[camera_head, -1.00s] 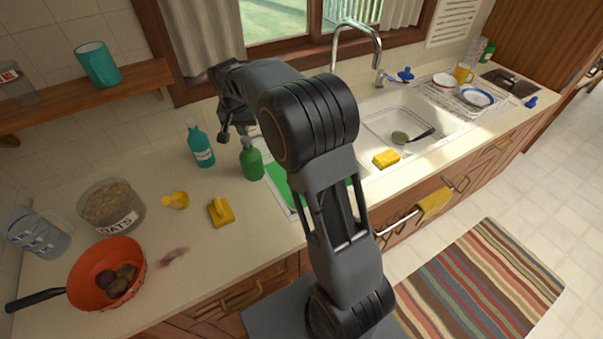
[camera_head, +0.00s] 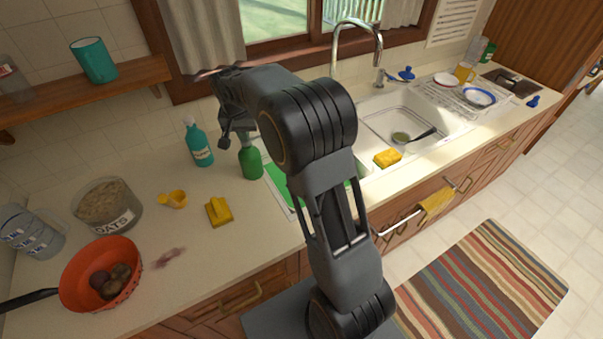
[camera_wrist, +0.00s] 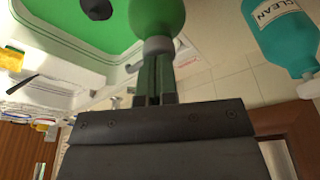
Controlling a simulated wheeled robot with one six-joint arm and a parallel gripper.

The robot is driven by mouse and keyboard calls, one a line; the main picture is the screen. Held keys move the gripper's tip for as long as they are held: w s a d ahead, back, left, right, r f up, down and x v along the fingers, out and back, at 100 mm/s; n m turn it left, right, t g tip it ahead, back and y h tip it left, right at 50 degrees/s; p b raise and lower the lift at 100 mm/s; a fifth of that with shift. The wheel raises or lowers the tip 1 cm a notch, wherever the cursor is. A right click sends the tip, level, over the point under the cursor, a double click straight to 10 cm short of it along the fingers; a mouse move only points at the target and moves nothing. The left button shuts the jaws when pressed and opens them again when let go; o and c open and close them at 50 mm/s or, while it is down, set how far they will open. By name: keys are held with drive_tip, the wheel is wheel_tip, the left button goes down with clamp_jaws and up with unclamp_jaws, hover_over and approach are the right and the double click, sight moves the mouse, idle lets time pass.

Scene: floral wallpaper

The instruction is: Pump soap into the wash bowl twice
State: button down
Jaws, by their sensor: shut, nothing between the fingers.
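The green soap bottle (camera_head: 250,163) stands upright on the counter, left of the sink. Its top is hidden by my gripper in the head view. My gripper (camera_head: 244,139) is right above it. In the wrist view the bottle's green body (camera_wrist: 158,18) and grey collar (camera_wrist: 158,46) show just beyond my shut fingers (camera_wrist: 156,75), which line up with the bottle's top. I cannot tell whether they touch the pump. The green wash bowl (camera_head: 278,182) sits in the left basin, partly behind my arm, and shows large in the wrist view (camera_wrist: 62,22), with a dark round thing in it.
A teal bottle (camera_head: 200,146) labelled CLEAN stands close left of the soap. A sponge (camera_head: 387,158) lies on the sink's edge.

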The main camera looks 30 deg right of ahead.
drive_tip(key=shift+r+p, duration=1.25)
drive_tip(key=shift+r, duration=0.4)
wheel_tip(320, 180, up, 6)
drive_tip(key=p, duration=0.4)
idle(0.5)
drive_tip(key=s+n+t+y+b, duration=0.1)
drive_tip(key=s+n, duration=0.4)
drive_tip(key=s, duration=2.1)
drive_tip(key=shift+s+n+t+b, duration=0.4)
drive_tip(key=shift+t+b, duration=0.4)
drive_tip(key=shift+t, duration=0.1)
